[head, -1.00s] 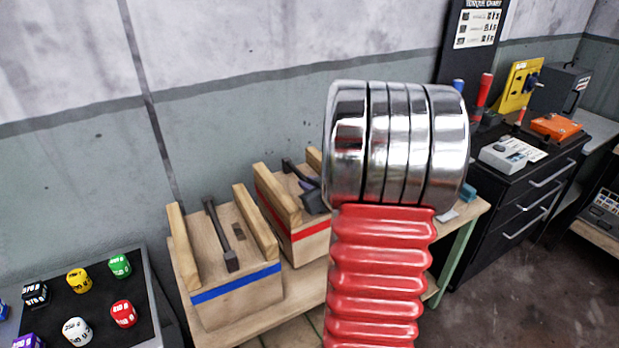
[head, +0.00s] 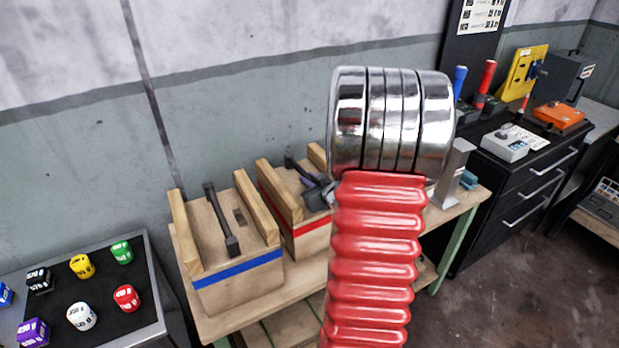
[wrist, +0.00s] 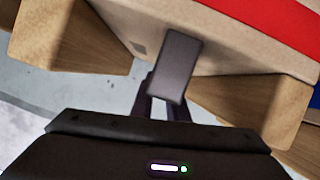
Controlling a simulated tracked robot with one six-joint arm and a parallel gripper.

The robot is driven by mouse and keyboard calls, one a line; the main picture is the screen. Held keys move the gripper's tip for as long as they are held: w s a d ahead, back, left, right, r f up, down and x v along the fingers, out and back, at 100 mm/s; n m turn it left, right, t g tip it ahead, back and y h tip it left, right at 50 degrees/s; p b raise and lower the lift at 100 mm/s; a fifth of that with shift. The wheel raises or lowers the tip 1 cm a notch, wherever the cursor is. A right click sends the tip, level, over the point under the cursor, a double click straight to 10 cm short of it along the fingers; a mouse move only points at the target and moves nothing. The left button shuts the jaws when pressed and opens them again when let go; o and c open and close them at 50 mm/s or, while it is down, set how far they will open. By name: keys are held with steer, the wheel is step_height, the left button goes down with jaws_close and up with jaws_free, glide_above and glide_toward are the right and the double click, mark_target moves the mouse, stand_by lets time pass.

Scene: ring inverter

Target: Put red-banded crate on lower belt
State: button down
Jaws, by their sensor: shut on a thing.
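The red-banded crate (head: 310,240) is a light wooden box with wooden side rails and a dark bar handle. It stands on the wooden bench (head: 210,325), behind and right of the blue-banded crate (head: 240,285). My gripper (head: 318,192) is at the red-banded crate's top, partly hidden behind my own red and chrome arm. In the wrist view my gripper (wrist: 165,105) is shut on the grey handle (wrist: 176,62) of the red-banded crate (wrist: 225,25). I cannot see the crate's base clearly. The lower belt cannot be made out.
A tray of coloured weight blocks (head: 150,325) stands at the left. A black drawer cabinet (head: 525,175) with tools stands at the right. The blue-banded crate is close beside the held crate. A grey wall is behind; open floor lies at lower right.

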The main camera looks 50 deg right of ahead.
steer(key=shift+r, duration=0.15)
steer(key=c, duration=2.2)
jaws_free()
steer(key=shift+f, duration=0.25)
steer(key=o, duration=0.5)
steer(key=shift+s+r, duration=0.15)
steer(key=shift+v, duration=5.85)
